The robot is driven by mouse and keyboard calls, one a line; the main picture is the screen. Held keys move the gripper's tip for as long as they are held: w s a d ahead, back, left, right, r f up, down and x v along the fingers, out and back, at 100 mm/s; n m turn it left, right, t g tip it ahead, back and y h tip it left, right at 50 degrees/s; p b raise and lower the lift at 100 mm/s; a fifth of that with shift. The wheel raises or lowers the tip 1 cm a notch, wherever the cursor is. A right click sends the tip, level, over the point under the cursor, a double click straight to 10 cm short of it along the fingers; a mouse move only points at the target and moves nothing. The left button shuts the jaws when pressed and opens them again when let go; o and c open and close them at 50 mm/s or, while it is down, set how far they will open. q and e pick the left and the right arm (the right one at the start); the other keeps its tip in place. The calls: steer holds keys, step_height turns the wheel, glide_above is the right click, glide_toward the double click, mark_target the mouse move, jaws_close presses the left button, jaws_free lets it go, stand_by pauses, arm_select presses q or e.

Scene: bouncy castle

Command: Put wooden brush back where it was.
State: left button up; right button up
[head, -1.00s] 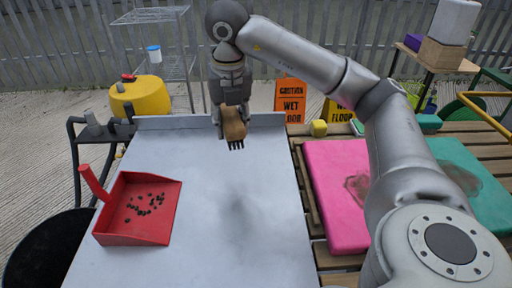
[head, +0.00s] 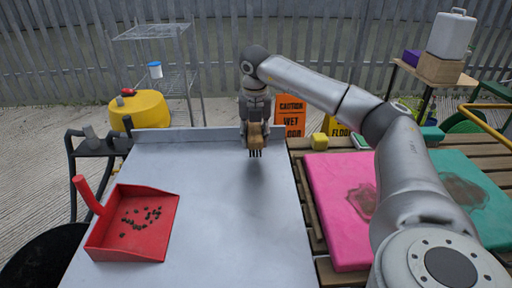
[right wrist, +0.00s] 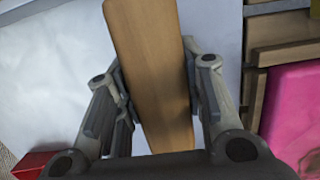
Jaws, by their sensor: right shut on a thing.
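The wooden brush (head: 256,131) has a tan wooden body and dark bristles pointing down. My right gripper (head: 254,122) is shut on its wooden body and holds it over the far part of the pale grey table (head: 215,215), near the raised back edge. In the right wrist view the brush's wooden back (right wrist: 150,70) lies between the two fingers. The bristles are hidden there. In the head view the bristles seem to be a little above the tabletop, with a faint shadow below. My left gripper is not in view.
A red dustpan (head: 135,222) with dark bits lies at the table's left. A slatted wooden bench (head: 316,222) at the right bears a pink pad (head: 335,190) and a teal pad (head: 478,190). Caution signs (head: 290,115) stand behind. The table's middle is clear.

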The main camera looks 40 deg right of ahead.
mark_target(256, 128)
steer(key=shift+w+d+f, duration=0.1)
steer(key=shift+d+f, duration=0.1)
steer(key=shift+f, duration=0.05)
steer(key=f, duration=0.3)
steer(key=shift+w+d+f+b, duration=0.1)
steer(key=shift+d+f+b, duration=0.05)
steer(key=shift+d+b, duration=0.2)
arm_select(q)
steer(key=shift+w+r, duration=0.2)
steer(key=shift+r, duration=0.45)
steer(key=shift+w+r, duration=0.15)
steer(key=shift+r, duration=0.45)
arm_select(e)
steer(key=shift+f, duration=0.25)
steer(key=shift+a+f, duration=0.1)
steer(key=o, duration=1)
steer(key=shift+c, duration=0.2)
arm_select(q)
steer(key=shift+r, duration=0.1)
